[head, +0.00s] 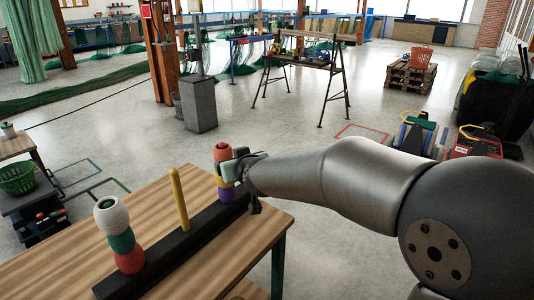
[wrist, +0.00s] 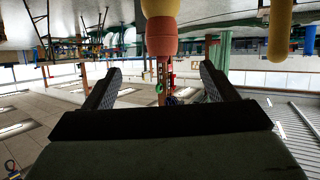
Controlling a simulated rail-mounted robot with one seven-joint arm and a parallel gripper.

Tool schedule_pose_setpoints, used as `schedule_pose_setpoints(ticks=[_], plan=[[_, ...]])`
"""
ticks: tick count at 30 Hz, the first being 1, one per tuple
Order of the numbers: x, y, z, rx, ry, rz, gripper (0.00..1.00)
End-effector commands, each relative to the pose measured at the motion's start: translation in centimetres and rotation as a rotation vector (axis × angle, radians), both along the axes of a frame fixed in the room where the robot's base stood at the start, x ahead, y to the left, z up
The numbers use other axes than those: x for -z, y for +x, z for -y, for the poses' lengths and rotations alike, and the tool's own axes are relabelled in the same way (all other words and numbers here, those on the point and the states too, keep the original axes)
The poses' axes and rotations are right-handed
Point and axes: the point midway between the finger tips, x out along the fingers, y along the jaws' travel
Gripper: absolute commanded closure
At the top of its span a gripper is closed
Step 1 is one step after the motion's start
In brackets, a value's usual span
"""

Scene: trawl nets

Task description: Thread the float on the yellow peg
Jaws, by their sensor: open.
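The yellow peg (head: 179,198) stands upright and bare at the middle of a black bar (head: 190,239) on the wooden table. It also shows at the upper right of the wrist view (wrist: 280,30), which appears inverted. A stack at the bar's right end has a red float (head: 222,152) on top, with yellow and purple floats (head: 226,194) lower. Another stack at the left end has a white float (head: 111,215) over green and red ones. My gripper (wrist: 158,82) is open beside the right stack. The red float (wrist: 162,40) shows ahead, centred between the fingers, apart from both in the wrist view.
The wooden table (head: 75,262) has bare top around the bar. A side table with a green basket (head: 17,178) is at the left.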

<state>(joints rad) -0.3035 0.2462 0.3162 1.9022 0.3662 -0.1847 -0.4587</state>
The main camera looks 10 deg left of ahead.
Motion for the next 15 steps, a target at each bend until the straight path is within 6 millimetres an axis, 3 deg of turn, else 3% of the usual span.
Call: schedule_pose_setpoints(ticks=[5,15], plan=[[0.4,1.2,-1.0,-0.002,0.003,0.003,0.21],[2.9,6.3,-4.2,-0.001,0.002,0.001,0.21]])
